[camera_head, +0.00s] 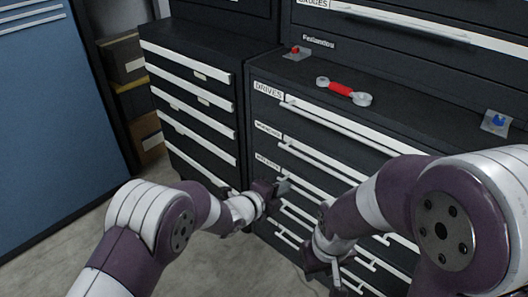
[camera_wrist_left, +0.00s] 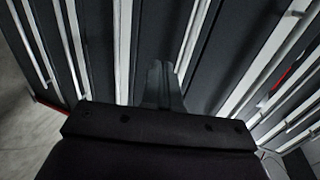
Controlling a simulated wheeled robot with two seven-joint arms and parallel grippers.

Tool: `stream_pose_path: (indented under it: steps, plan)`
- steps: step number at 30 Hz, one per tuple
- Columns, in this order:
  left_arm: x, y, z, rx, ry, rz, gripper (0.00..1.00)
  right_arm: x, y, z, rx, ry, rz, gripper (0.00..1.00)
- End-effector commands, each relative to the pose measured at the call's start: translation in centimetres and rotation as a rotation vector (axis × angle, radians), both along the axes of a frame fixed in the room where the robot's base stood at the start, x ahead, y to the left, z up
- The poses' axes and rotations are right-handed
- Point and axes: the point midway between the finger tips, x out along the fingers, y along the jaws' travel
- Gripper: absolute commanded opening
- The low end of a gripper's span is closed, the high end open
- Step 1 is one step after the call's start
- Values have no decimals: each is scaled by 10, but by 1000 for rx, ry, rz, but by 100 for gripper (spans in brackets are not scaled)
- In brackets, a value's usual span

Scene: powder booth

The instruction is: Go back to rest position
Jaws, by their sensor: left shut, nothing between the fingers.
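My left gripper (camera_head: 282,187) is in front of the black drawer cabinet (camera_head: 262,111) in the head view, near its left front edge. In the left wrist view its fingers (camera_wrist_left: 160,86) are together with nothing between them, and the drawer fronts lie beyond them. My right gripper (camera_head: 338,284) is low at the bottom of the head view, in front of the lower drawers. Its fingers are small and partly cut off by the frame edge, so its opening cannot be made out.
A red-handled tool (camera_head: 340,89) lies on the cabinet top, between a red item (camera_head: 296,52) and a blue item (camera_head: 498,121). Another drawer cabinet (camera_head: 190,105) stands at left. A blue cabinet (camera_head: 55,120) is farther left. Grey floor (camera_head: 215,262) is open between my arms.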

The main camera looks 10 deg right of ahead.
Motion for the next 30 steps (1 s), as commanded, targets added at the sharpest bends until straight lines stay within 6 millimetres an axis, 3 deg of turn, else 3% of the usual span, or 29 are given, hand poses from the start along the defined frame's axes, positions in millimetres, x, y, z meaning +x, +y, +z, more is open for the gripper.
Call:
stream_pose_path:
  steps: [4, 6, 8, 9, 13, 15, 18, 23, 25, 27, 30]
  plan:
    - [1, 6, -11, -28, 121, 62, 0, 0, 0, 0, 0, 0, 0, 36]
    - [-8, 29, -46, -23, 349, 207, 0, 0, 0, 0, 0, 0, 0, 36]
    - [-27, 66, -72, -24, 609, 431, 0, 0, 0, 0, 0, 0, 0, 36]
    - [-41, 100, -80, -42, 772, 618, 0, 0, 0, 0, 0, 0, 0, 36]
    - [-98, 196, -77, -141, 1129, 1160, 0, 0, 0, 0, 0, 0, 0, 36]
    - [-131, 232, -69, -203, 1247, 1389, 0, 0, 0, 0, 0, 0, 0, 36]
    - [-179, 272, -53, -292, 1372, 1662, 0, 0, 0, 0, 0, 0, 0, 36]
    - [-244, 321, -18, -501, 1483, 1962, 0, 0, 0, 0, 0, 0, 0, 36]
    - [-235, 343, 11, -652, 1441, 1992, 0, 0, 0, 11, 0, 2, 0, 36]
    - [-236, 338, 49, -623, 1449, 1983, 0, 0, 0, 53, 0, 0, 0, 36]
    - [-236, 338, 87, -620, 1448, 1981, 0, 0, 0, 91, 0, -1, 0, 36]
